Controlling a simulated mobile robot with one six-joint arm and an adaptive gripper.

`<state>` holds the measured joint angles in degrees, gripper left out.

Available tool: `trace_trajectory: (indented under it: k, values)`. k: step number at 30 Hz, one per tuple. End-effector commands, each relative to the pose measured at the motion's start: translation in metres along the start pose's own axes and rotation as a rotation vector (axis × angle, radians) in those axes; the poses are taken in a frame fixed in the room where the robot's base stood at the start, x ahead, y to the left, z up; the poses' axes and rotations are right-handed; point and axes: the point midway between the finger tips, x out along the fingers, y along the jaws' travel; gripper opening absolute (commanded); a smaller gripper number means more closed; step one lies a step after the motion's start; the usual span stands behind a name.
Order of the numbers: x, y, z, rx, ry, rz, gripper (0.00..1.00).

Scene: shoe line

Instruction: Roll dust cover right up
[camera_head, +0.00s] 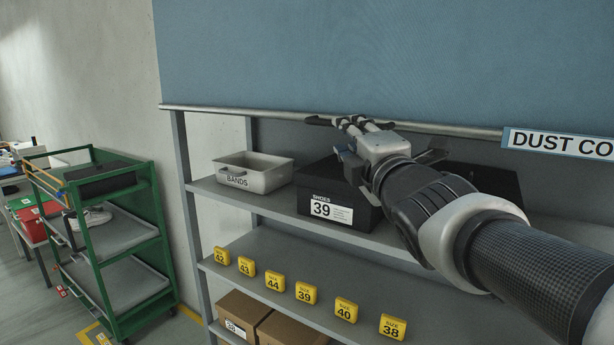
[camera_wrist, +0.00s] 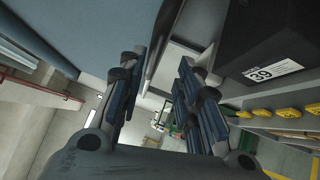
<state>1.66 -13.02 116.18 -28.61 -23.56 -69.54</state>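The dust cover (camera_head: 380,50) is a blue sheet hanging over the upper part of the shelf rack. A grey bar (camera_head: 230,114) runs along its lower edge, with a "DUST CO…" label (camera_head: 560,143) at the right. In the wrist view the cover (camera_wrist: 80,30) fills the upper left. My gripper (camera_head: 345,122) is at the bar, near its middle. In the wrist view its fingers (camera_wrist: 163,95) stand apart, and the bar's edge shows between them. I cannot tell whether they touch the bar.
Below the bar, a white "BANDS" bin (camera_head: 254,182) and a black shoe box marked 39 (camera_head: 330,206) stand on a shelf. Yellow size tags (camera_head: 305,293) line the shelf below. A green cart (camera_head: 120,260) stands at the left.

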Motion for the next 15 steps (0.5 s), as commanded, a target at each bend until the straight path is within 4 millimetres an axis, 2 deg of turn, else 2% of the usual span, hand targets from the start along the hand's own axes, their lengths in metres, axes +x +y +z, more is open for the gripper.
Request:
trace_trajectory:
  k: [15]
  values:
    - [-0.037, 0.000, 0.000, -0.001, -0.001, 0.001, 0.31]
